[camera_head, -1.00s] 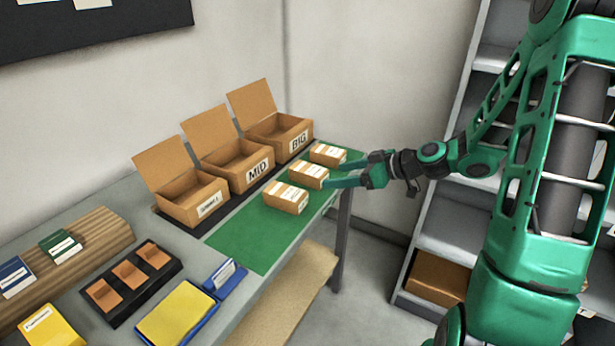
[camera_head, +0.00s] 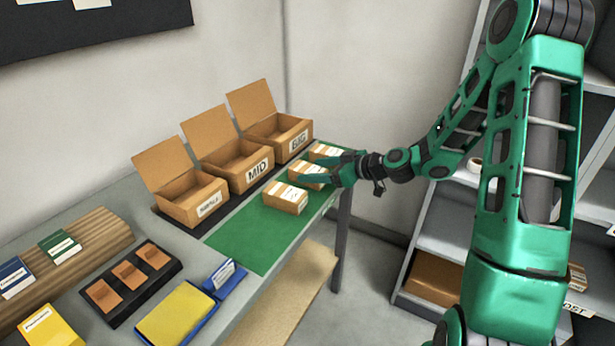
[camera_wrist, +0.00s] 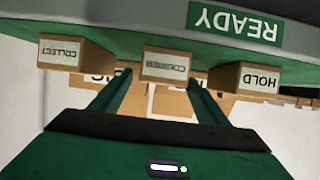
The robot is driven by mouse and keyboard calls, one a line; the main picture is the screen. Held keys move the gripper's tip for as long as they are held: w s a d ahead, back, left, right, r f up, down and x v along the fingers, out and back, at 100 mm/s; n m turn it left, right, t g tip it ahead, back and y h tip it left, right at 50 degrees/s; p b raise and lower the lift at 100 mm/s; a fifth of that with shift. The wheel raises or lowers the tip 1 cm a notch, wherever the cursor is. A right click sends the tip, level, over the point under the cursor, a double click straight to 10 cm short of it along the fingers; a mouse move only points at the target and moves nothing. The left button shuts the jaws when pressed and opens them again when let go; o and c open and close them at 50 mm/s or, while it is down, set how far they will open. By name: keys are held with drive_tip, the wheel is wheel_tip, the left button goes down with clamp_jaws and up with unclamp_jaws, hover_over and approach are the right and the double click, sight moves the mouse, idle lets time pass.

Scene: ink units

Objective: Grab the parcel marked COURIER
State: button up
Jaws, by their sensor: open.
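The COURIER parcel (camera_wrist: 166,64) is a small brown carton with a white label, in the middle of a row of three in the wrist view. In the head view it is the middle parcel (camera_head: 309,170) on the green mat (camera_head: 238,240), partly hidden by my gripper (camera_head: 311,171). My gripper is open, with one finger toward each side of this parcel; it also shows in the wrist view (camera_wrist: 160,82). I cannot tell whether the fingers touch it. The COLLECT parcel (camera_wrist: 72,53) and HOLD parcel (camera_wrist: 246,77) stand on either side.
Three open cartons stand behind the mat, including MID (camera_head: 258,172) and BIG (camera_head: 297,142). A READY sign (camera_wrist: 235,23) is on the table edge. A black tray (camera_head: 133,283) and yellow pad (camera_head: 176,313) lie at the front. Grey shelving (camera_head: 450,240) stands right.

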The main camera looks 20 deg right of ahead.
sight(300, 167)
drive_tip(key=x, duration=0.2)
drive_tip(key=shift+w+a+f, duration=0.15)
drive_tip(key=shift+w+a, duration=0.05)
drive_tip(key=shift+a, duration=0.15)
drive_tip(key=c, duration=1.3)
